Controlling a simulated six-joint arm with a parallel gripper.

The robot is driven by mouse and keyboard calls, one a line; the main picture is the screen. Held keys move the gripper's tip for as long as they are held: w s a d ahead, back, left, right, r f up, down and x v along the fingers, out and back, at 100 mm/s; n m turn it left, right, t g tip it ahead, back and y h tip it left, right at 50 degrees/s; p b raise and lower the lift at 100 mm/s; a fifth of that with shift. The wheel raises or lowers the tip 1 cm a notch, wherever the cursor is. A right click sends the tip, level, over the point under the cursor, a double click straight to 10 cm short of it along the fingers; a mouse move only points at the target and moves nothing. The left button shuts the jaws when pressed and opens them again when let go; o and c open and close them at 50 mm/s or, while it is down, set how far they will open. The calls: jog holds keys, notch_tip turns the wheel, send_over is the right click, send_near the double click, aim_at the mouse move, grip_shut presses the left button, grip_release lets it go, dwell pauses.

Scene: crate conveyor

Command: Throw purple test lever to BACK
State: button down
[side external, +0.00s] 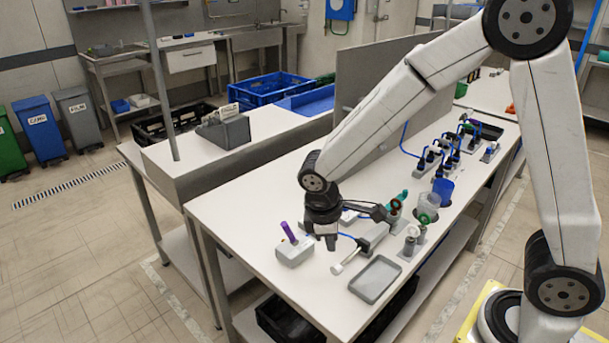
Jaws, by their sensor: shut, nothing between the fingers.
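The purple test lever (288,231) sticks up from a small light-grey box (296,252) near the left front corner of the white table. The lever leans to the upper left in the side external view. My gripper (327,243) points down just to the right of the box, a little above the table. It looks apart from the lever. Its fingers are small in this view and are together with nothing held. Any labels for the lever's positions are too small to read.
A grey partition (375,90) runs along the table's back.

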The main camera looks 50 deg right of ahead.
jog(key=w+a+f+n+t+h, duration=0.1)
jog(key=w+a+n+h, duration=0.4)
jog(key=a+n, duration=0.1)
jog(key=w+a+f+n+t+h, duration=0.1)
jog(key=w+a+f+n+h, duration=0.1)
jog(key=w+a+n+h, duration=0.3)
jog(key=a+n, duration=0.1)
jog(key=a, duration=0.3)
jog(key=shift+w+a+f+n+h, duration=0.25)
jog(key=shift+w+a+n+h, duration=0.05)
jog(key=shift+w+n+h, duration=0.1)
jog(key=shift+d, duration=0.1)
send_near(287, 234)
jog(key=d+f, duration=0.1)
jog(key=f, duration=0.1)
jog(key=d+f, duration=0.1)
jog(key=f, duration=0.1)
jog(key=shift+d+f, duration=0.1)
jog(key=shift+d, duration=0.1)
jog(key=d, duration=0.1)
jog(key=d+r, duration=0.1)
jog(key=shift+w+d+r, duration=0.1)
jog(key=shift+w+d, duration=0.15)
jog(key=shift+w, duration=0.05)
jog(key=shift+w+d+r, duration=0.1)
jog(key=shift+d+r, duration=0.05)
jog(key=shift+d, duration=0.3)
